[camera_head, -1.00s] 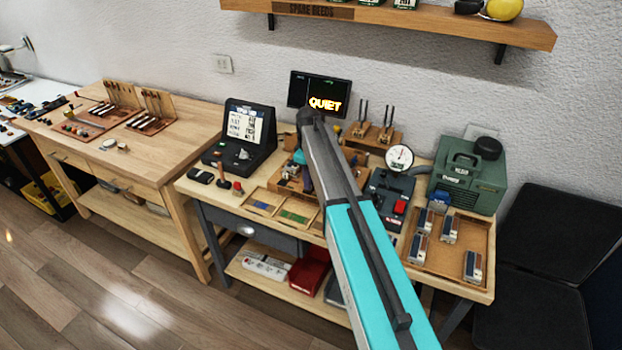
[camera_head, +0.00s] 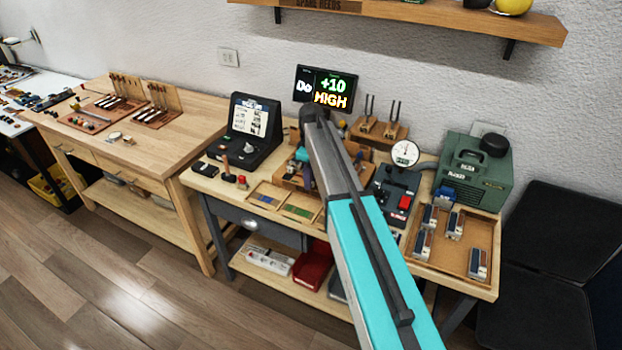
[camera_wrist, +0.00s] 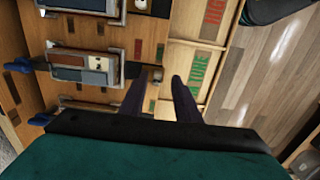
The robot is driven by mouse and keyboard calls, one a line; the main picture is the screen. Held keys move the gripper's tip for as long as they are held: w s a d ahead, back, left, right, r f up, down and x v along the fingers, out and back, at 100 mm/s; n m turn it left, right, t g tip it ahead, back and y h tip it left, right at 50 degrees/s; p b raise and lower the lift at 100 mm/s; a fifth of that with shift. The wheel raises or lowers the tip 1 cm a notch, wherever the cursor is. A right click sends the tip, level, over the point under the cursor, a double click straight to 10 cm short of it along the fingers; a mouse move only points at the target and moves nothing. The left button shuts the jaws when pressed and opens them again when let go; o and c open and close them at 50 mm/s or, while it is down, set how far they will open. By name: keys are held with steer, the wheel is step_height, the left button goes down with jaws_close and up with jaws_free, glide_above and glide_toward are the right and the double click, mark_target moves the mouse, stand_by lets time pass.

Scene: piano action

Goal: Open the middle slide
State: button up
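In the wrist view, slides with grey and brown blocks sit in metal brackets on a wooden jig. The middle slide (camera_wrist: 82,67) lies left of my gripper, with a small brown knob (camera_wrist: 155,73) at its right end. My gripper (camera_wrist: 161,77) has two dark fingers, visibly apart, with the knob at the gap near the left fingertip. I cannot tell whether a finger touches it. Another slide (camera_wrist: 82,108) lies below, partly hidden by my gripper, and one more (camera_wrist: 85,5) is cut off at the top. In the head view my arm hides most of the jig.
A screen (camera_head: 325,88) reads "Do +10 HIGH". A dial gauge (camera_head: 405,153) and a green machine (camera_head: 470,172) stand right of my arm. A tray of reed blocks (camera_head: 490,230) is at the bench's right end. A black case (camera_head: 252,135) stands left.

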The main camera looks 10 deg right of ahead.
steer(key=shift+r, duration=0.1)
step_height(320, 180, up, 14)
steer(key=b, duration=0.4)
steer(key=shift+f, duration=0.25)
stand_by(0.6)
